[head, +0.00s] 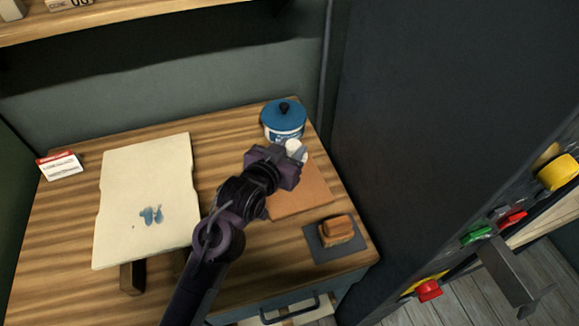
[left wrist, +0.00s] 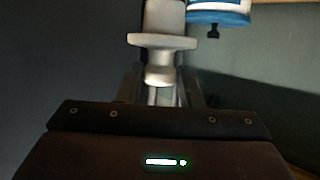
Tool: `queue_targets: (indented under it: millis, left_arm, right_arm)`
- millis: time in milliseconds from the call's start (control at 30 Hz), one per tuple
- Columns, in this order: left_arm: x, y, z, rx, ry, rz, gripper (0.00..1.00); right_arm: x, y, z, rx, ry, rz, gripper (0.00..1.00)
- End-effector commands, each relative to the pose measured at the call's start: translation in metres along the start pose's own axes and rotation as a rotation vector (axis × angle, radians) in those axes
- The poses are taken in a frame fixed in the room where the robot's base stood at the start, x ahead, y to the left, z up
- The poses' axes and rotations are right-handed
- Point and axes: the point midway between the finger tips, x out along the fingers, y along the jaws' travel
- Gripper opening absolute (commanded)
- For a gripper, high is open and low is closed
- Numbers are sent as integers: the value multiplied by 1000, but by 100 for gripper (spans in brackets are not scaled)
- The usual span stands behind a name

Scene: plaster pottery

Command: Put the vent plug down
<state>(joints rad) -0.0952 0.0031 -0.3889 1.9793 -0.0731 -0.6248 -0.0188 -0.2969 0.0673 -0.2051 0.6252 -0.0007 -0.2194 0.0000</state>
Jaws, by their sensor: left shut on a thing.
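The vent plug (head: 295,148) is a small pale piece at the tip of my left gripper (head: 287,156). In the left wrist view the plug (left wrist: 163,41) shows a wide flange and a narrower stem, with the stem between the fingers. My left gripper is shut on it, over the far part of an orange-brown board (head: 303,196) on the table. I cannot tell how high the plug is above the board. The gripper and arm hide part of the board. My right gripper is in neither view.
A white pot with a blue lid (head: 284,115) stands just behind the gripper. A brown block (head: 337,228) sits on a dark mat at the front right. A cream slab (head: 150,185) with blue marks lies left. A red-and-white card (head: 61,165) stands far left.

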Motion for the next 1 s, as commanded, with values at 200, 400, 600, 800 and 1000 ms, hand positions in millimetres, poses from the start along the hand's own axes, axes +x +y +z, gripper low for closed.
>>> queue_targets:
  millis: [200,400,600,800,1000]
  left_arm:
    - [8,0,25,1,2,-1,7]
    - [16,0,50,0,-2,-1,7]
    - [21,0,67,0,3,0,7]
    - [21,0,67,0,3,-1,7]
    - [22,0,69,0,2,-1,42]
  right_arm:
    - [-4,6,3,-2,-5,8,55]
    - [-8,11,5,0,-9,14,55]
    - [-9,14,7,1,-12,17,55]
    - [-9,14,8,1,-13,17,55]
    - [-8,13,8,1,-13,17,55]
